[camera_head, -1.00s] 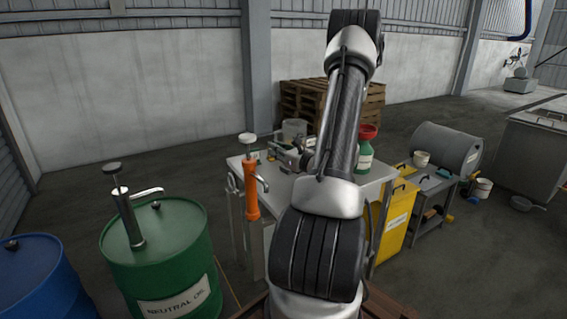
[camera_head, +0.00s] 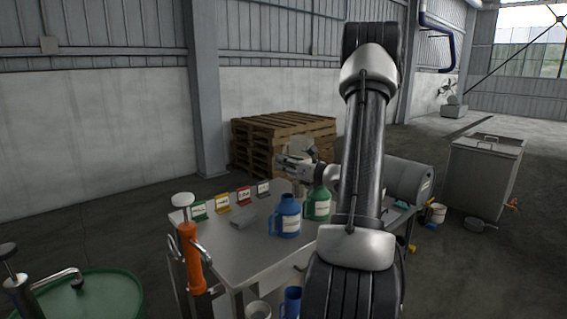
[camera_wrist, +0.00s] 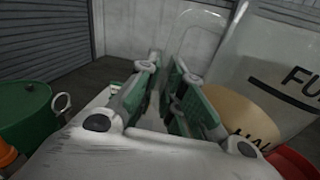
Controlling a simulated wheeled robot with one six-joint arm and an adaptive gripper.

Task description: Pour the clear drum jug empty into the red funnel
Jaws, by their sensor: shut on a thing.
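My gripper (camera_head: 292,160) is shut on the clear drum jug (camera_head: 301,148) and holds it above the far part of the metal table. In the wrist view the fingers (camera_wrist: 172,92) close near its clear handle (camera_wrist: 197,28). The jug's wall (camera_wrist: 287,45) there carries partly readable marks, and a tan surface, apparently liquid (camera_wrist: 240,112), shows low in it. The jug looks somewhat tilted in that view. The red funnel (camera_wrist: 296,164) shows at the lower right of the wrist view. In the head view my wrist hides it, above the green jug (camera_head: 318,205).
A blue jug (camera_head: 285,218) stands on the table beside the green one. Several coloured cards (camera_head: 221,203) stand along the back edge. An orange pump (camera_head: 189,252) rises at the left corner, near a green drum (camera_head: 85,297). Wooden pallets (camera_head: 278,138) are stacked behind.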

